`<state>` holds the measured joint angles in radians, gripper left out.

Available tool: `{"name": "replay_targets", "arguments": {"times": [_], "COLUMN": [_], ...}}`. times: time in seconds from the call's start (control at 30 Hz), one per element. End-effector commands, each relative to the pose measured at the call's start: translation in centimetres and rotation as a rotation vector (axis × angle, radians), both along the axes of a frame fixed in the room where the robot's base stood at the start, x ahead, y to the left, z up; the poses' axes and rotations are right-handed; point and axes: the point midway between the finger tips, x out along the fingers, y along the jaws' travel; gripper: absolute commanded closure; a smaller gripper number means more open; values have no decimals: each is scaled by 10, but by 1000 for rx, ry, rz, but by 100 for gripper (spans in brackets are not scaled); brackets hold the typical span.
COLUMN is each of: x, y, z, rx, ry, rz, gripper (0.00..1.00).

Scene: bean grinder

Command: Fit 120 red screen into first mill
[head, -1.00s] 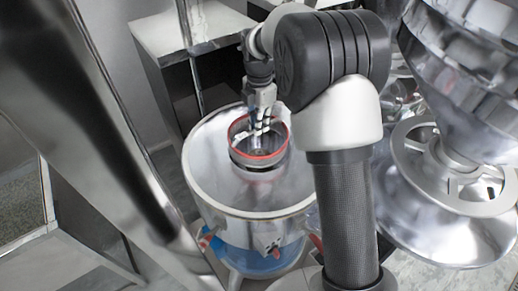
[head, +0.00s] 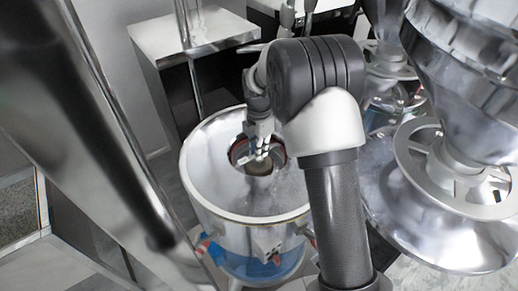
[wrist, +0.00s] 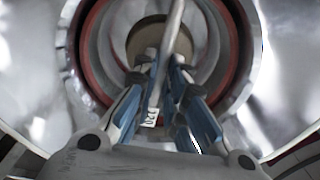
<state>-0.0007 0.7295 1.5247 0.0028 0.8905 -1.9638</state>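The red-rimmed screen (head: 240,152) sits low in the round central opening of the first mill (head: 215,175), a shiny metal drum with a blue lower part. In the wrist view, the screen's red ring (wrist: 86,50) lies inside the opening's metal rim, around a tan round center. A thin metal bar (wrist: 172,40) crosses the screen. My gripper (head: 260,153) reaches down into the opening. Its fingers (wrist: 163,70) lie on both sides of the bar and look closed on it. The fingers hide the near part of the ring, so full seating cannot be judged.
Another large metal mill (head: 455,160) with a wide round base stands close on the right. A metal-topped dark cabinet (head: 190,40) stands behind the first mill. A thick shiny post (head: 85,120) runs diagonally at the left.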

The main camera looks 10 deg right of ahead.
Motion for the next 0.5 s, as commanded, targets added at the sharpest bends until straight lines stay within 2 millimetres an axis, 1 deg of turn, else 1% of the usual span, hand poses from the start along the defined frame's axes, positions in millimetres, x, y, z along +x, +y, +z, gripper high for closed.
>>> {"name": "replay_targets", "arguments": {"times": [0.03, 0.23, 0.5], "x": [0, 1, 1], "y": [1, 0, -1], "z": [0, 1, 1], "rx": [0, -1, -2], "ry": [0, -2, -3], "rz": [1, 1, 1], "gripper": [84, 71, 70]}}
